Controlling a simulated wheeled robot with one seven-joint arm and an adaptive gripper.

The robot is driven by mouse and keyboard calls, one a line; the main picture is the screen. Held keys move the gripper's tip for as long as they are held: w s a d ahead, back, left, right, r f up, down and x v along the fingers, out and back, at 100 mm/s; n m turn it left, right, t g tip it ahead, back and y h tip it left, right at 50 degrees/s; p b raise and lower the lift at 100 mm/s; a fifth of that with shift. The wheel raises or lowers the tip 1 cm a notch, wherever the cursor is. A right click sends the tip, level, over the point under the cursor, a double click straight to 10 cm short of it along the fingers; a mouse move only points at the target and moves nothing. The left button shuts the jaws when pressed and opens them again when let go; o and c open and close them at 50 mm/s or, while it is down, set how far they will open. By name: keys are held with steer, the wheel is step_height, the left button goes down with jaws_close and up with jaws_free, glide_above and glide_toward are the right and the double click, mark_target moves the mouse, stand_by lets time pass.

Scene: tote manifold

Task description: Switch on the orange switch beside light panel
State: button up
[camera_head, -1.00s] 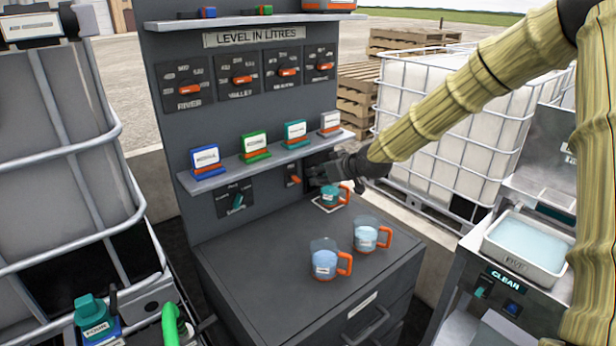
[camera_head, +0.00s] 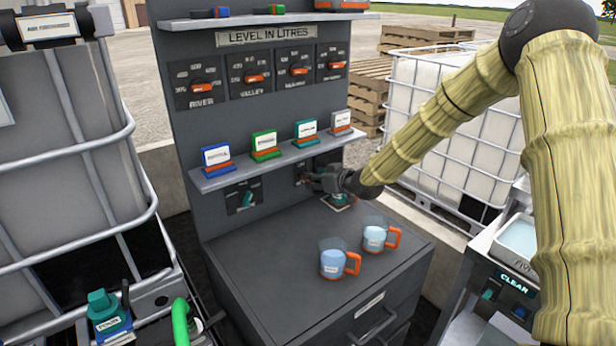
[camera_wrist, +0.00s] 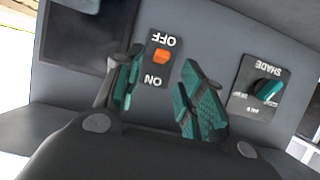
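The orange switch (camera_wrist: 160,57) is on a dark plate on the grey back board, upside down in the wrist view. Its lever lies nearer the OFF label than the ON label. In the head view the switch plate (camera_head: 301,172) is partly covered by my gripper (camera_head: 314,181). In the wrist view my gripper (camera_wrist: 161,82) is open and empty, its teal-padded fingers on either side of the switch plate. Contact with the switch cannot be told. A dark panel (camera_wrist: 88,36), seemingly the light panel, is beside the switch; my arm partly hides it in the head view.
A teal SHADE knob (camera_wrist: 268,92) sits on the switch's other side. A shelf (camera_head: 270,165) with several labelled blocks runs above.

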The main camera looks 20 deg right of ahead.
steer(key=shift+p+x, duration=0.45)
steer(key=shift+x, duration=1.95)
jaws_close()
